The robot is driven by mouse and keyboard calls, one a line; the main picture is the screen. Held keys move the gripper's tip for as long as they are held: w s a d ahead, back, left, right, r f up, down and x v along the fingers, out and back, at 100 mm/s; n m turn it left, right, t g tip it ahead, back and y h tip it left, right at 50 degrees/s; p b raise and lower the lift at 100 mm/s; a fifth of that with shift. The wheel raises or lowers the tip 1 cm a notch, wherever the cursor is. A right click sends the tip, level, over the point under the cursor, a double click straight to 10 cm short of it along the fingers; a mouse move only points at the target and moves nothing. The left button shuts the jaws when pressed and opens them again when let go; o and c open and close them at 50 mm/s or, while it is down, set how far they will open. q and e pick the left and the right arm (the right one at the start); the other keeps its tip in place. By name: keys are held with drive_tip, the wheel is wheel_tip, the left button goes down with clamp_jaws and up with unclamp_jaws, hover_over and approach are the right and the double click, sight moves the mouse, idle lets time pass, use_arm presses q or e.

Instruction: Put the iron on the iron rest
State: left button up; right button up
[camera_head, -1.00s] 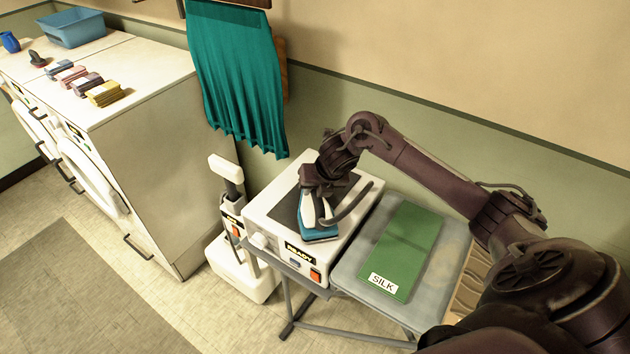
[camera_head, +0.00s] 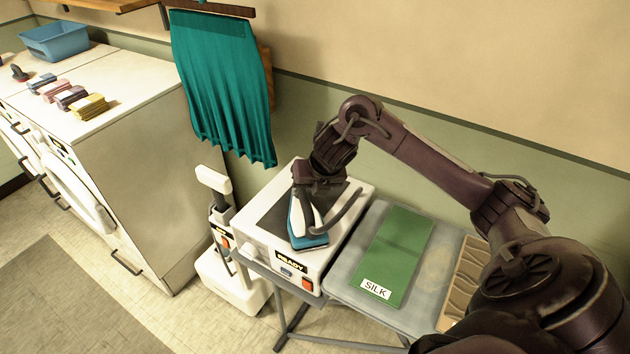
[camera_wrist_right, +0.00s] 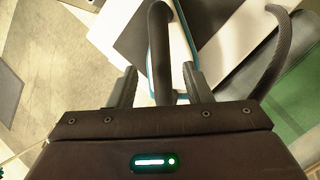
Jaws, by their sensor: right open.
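The iron (camera_head: 308,228), white and dark with a teal sole edge, stands on the dark top plate of the iron rest (camera_head: 268,243), a white box marked READY. A dark cord curves beside the iron. My right gripper (camera_head: 316,190) is just above the iron. In the right wrist view the gripper (camera_wrist_right: 161,80) is open, with one finger on each side of the iron's dark handle (camera_wrist_right: 160,38) and visible gaps between. The iron's underside is hidden. My left gripper is not in view.
Right of the rest, a green cloth (camera_head: 400,255) marked SILK lies on a grey board (camera_head: 345,282). A white upright appliance (camera_head: 215,185) stands left. A teal curtain-like cloth (camera_head: 220,90) hangs behind. Washers with folded cloths (camera_head: 88,107) and a blue basket (camera_head: 55,42) are far left.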

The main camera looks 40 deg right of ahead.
drive_tip(key=p+v, duration=0.1)
drive_tip(key=v, duration=0.5)
drive_tip(key=shift+s+r, duration=0.2)
drive_tip(key=shift+r, duration=0.05)
